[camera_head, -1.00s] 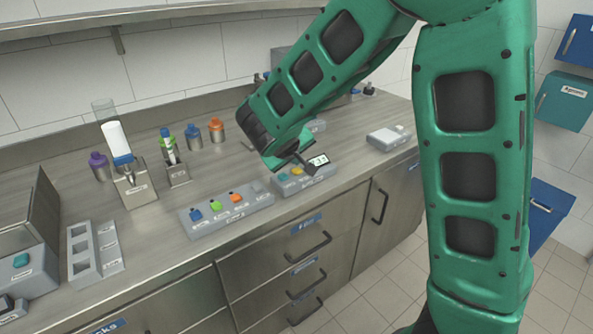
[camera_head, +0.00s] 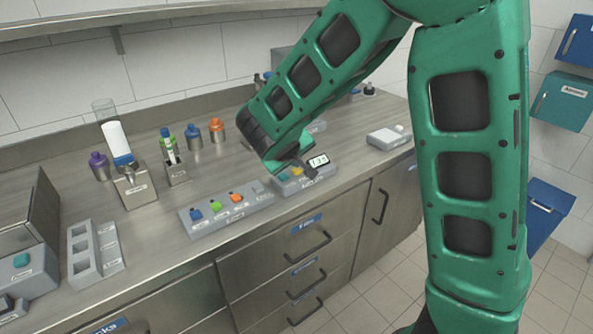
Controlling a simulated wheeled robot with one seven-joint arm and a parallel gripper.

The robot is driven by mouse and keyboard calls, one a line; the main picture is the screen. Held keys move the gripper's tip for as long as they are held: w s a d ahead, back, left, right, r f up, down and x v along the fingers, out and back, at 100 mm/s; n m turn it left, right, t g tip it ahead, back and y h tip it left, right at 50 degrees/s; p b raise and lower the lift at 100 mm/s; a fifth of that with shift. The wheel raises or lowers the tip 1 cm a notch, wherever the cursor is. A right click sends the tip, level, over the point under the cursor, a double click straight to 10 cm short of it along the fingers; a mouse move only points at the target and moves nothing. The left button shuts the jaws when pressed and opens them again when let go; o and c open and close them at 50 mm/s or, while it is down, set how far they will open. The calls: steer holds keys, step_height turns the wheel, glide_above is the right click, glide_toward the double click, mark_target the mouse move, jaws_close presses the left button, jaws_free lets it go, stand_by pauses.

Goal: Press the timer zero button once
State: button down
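The timer is a grey box (camera_head: 312,184) near the front edge of the steel counter. It has a lit display (camera_head: 318,161) with small digits that I cannot read surely. A teal button (camera_head: 283,176) and a yellow button (camera_head: 297,170) sit to the left of the display. Which one is the zero button I cannot read. My gripper (camera_head: 307,172) is low over the timer, its dark tip beside the yellow button and just below the display. I cannot tell whether it touches a button. The wrist hides part of the area behind, and the finger opening is unclear.
A grey panel (camera_head: 228,213) with blue, green and orange buttons stands left of the timer. A small grey device (camera_head: 388,138) lies to the right, with bare counter between.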

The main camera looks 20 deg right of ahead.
mark_target(296, 172)
steer(key=shift+f, duration=0.45)
stand_by(1.0)
steer(key=shift+r, duration=0.9)
steer(key=shift+r, duration=2.5)
